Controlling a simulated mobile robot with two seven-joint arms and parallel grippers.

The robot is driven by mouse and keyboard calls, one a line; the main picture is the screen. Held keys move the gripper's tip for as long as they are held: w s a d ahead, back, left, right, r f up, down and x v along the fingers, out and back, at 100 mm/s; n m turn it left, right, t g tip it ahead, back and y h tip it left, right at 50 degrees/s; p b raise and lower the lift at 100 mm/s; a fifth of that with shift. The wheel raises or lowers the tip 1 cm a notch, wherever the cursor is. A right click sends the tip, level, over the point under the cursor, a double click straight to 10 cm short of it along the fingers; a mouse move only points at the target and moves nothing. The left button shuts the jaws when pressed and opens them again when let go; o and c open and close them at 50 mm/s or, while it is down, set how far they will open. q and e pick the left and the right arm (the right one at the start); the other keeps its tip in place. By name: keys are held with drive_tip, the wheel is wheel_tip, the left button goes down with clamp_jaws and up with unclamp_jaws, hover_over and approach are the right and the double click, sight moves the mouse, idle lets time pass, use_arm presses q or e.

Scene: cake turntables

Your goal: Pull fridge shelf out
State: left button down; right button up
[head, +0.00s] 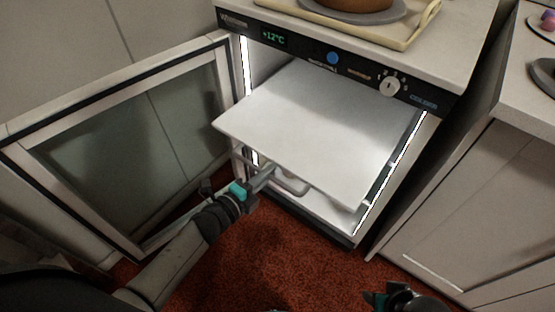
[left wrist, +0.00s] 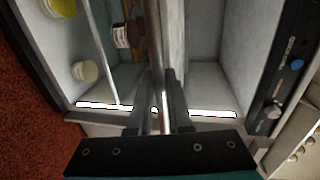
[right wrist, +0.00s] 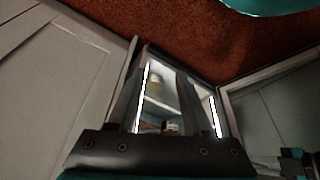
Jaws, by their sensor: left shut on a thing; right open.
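The white fridge shelf (head: 320,130) sticks well out of the open fridge (head: 345,236), level and above the lower compartment. My left gripper (head: 268,170) is at the shelf's front edge, partly under it in the head view. In the head view only part of the right gripper (head: 395,299) shows at the bottom.
The glass fridge door (head: 130,140) stands wide open at the left. Jars, including a cream one (left wrist: 85,70) and a dark red one (left wrist: 127,36), stand inside the fridge. A tray (head: 405,40) with a cake turntable is on top. Cabinets (head: 480,210) stand at right.

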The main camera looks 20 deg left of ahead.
use_arm(q)
drive_tip(key=f+p+v, duration=0.1)
drive_tip(key=f+v, duration=0.1)
drive_tip(key=v, duration=0.7)
drive_tip(key=f+p+v, duration=0.1)
drive_tip(key=f+v, duration=0.1)
drive_tip(key=v, duration=0.8)
drive_tip(key=shift+s, duration=0.4)
use_arm(e)
drive_tip(key=shift+g, duration=0.4)
drive_tip(key=f, duration=0.1)
drive_tip(key=s+f, duration=0.1)
drive_tip(key=f, duration=0.1)
drive_tip(key=s+f, duration=0.1)
drive_tip(key=f, duration=0.1)
drive_tip(key=shift+s+d, duration=0.1)
drive_tip(key=shift+s, duration=0.05)
use_arm(q)
drive_tip(key=shift+a, duration=0.1)
drive_tip(key=c, duration=0.8)
unclamp_jaws()
drive_tip(key=shift+c, duration=0.2)
